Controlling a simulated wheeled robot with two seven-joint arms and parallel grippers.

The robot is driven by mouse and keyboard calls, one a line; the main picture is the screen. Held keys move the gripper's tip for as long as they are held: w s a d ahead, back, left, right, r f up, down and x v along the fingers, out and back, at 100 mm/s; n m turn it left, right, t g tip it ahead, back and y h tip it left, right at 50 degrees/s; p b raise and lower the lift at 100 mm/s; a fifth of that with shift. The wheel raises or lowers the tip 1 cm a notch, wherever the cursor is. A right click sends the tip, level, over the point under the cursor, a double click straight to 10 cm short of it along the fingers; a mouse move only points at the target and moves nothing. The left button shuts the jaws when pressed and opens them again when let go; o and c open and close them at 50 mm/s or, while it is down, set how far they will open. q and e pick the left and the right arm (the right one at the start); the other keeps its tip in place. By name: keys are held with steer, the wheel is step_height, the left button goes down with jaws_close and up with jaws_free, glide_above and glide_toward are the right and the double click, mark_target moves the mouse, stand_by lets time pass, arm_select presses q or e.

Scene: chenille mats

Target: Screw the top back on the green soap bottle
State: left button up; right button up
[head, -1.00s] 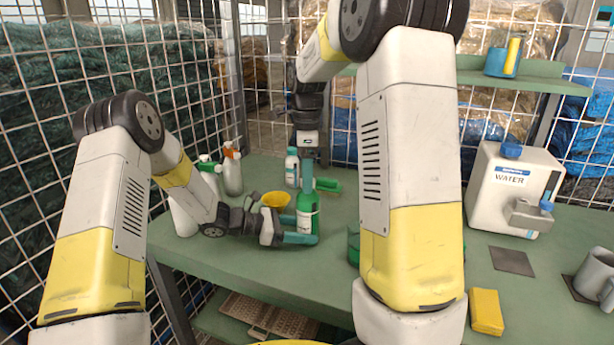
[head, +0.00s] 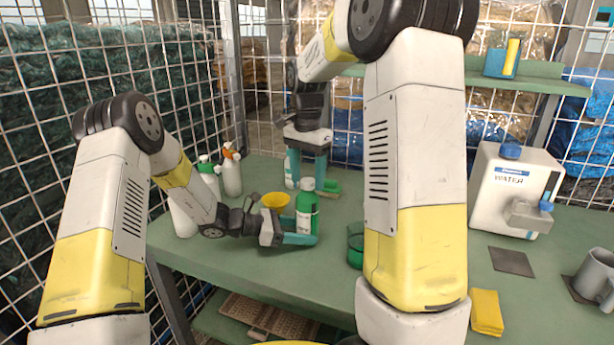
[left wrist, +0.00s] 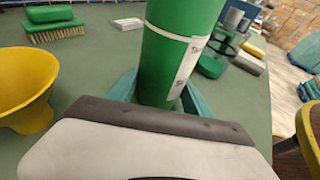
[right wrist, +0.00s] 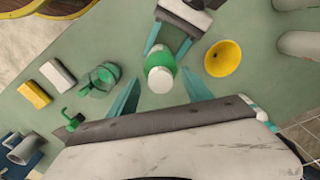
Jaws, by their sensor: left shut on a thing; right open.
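Whether the top is fully tight cannot be told. My left gripper (head: 300,239) is shut around the bottle's lower body; its fingers flank the bottle in the left wrist view (left wrist: 158,95). My right gripper (head: 307,160) is open and empty, above and behind the bottle; its fingers (right wrist: 160,95) are spread wide, apart from the top.
A yellow funnel (head: 275,200) stands left of the bottle, close to my left gripper. Spray bottles (head: 231,170) are at the back left. A green container (head: 355,246) and water canister (head: 515,190) are right.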

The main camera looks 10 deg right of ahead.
steer(key=n, duration=1)
steer(key=shift+n, duration=0.3)
steer(key=c, duration=1.1)
steer(key=m, duration=1)
steer(key=shift+f, duration=0.1)
steer(key=m, duration=0.5)
steer(key=shift+a, duration=0.1)
steer(key=m, duration=0.5)
steer(key=shift+f+m, duration=0.1)
steer(key=shift+m, duration=0.2)
